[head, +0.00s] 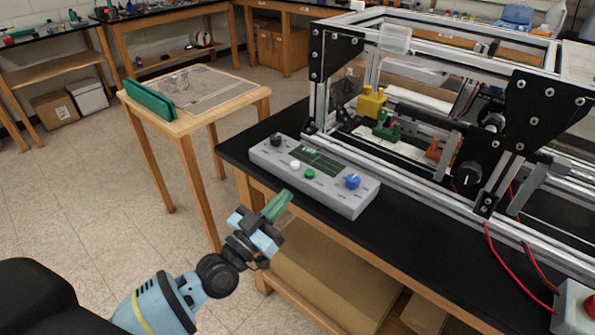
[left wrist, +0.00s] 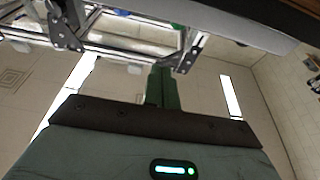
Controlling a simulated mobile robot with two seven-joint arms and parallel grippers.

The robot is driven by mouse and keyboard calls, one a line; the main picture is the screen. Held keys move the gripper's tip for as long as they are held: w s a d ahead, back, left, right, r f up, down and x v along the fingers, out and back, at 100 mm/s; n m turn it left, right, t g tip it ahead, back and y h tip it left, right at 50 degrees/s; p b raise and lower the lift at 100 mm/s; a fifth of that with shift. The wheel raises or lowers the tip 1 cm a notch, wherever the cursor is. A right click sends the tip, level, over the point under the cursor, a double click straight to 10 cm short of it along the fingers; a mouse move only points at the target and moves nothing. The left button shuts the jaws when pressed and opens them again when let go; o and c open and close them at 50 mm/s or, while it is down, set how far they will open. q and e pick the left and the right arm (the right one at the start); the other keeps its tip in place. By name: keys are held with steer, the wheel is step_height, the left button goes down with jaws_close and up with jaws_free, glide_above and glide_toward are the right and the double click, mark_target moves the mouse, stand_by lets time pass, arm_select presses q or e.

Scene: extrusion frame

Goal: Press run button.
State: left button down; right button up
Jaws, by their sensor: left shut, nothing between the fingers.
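A grey control box (head: 335,196) lies on the black bench top near its front left corner. It carries a small screen (head: 318,161), a white button (head: 295,164), a green button (head: 309,174), a blue knob (head: 352,181) and a dark knob (head: 276,139). I cannot read which button is marked run. My left gripper (head: 279,204) is shut and empty, just in front of the box and apart from the buttons. Its green fingers (left wrist: 164,88) are together in the left wrist view, where the box's grey edge (left wrist: 240,25) crosses the top. My right gripper is not in view.
An aluminium extrusion frame (head: 400,170) with black plates stands behind the box. A box with a red button (head: 590,307) and red wires sits at the lower right. A small wooden table (head: 235,97) stands at the left. Open floor lies between.

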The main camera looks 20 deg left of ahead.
arm_select(q)
step_height(320, 180, up, 4)
glide_above(307, 183)
steer(key=shift+w+d+r, duration=0.1)
steer(key=shift+w+r, duration=0.05)
steer(key=shift+r, duration=0.05)
step_height(307, 183, down, 4)
steer(key=shift+r+b, duration=0.25)
steer(key=shift+b, duration=0.05)
steer(key=shift+s+f, duration=0.2)
steer(key=shift+f, duration=0.15)
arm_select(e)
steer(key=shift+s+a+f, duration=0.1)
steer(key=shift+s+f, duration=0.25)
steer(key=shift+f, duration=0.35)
arm_select(q)
steer(key=shift+f, duration=0.1)
